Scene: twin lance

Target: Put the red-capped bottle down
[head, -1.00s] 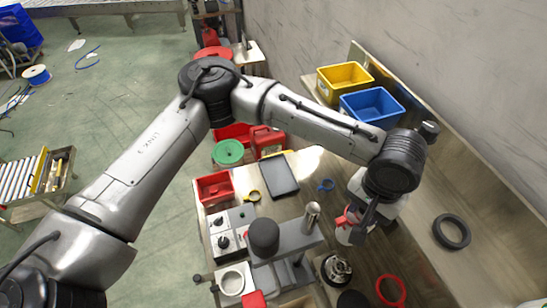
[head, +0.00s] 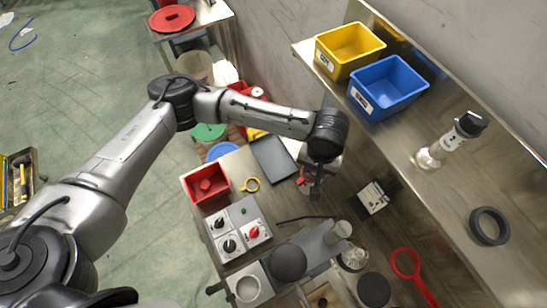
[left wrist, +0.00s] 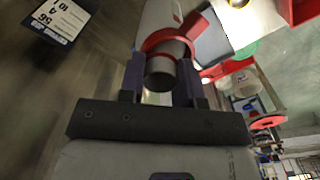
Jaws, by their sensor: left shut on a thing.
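My left gripper (head: 316,190) hangs over the wooden bench, beside the dark flat tablet-like panel. It is shut on the red-capped bottle (head: 303,177), of which only a small red and white part shows in the head view. In the left wrist view the bottle's red collar (left wrist: 172,38) and a grey cylindrical end sit between the two fingers (left wrist: 162,88). The pale body reaches beyond the collar. Whether the bottle touches the bench is not clear. My right gripper is not in view.
The dark panel (head: 273,160), a red bin (head: 206,184) and a switch box (head: 238,229) lie left of the gripper. A labelled dark box (head: 372,197) lies right. A grey fixture (head: 310,245) stands in front. Yellow (head: 347,62) and blue (head: 390,97) bins occupy the shelf.

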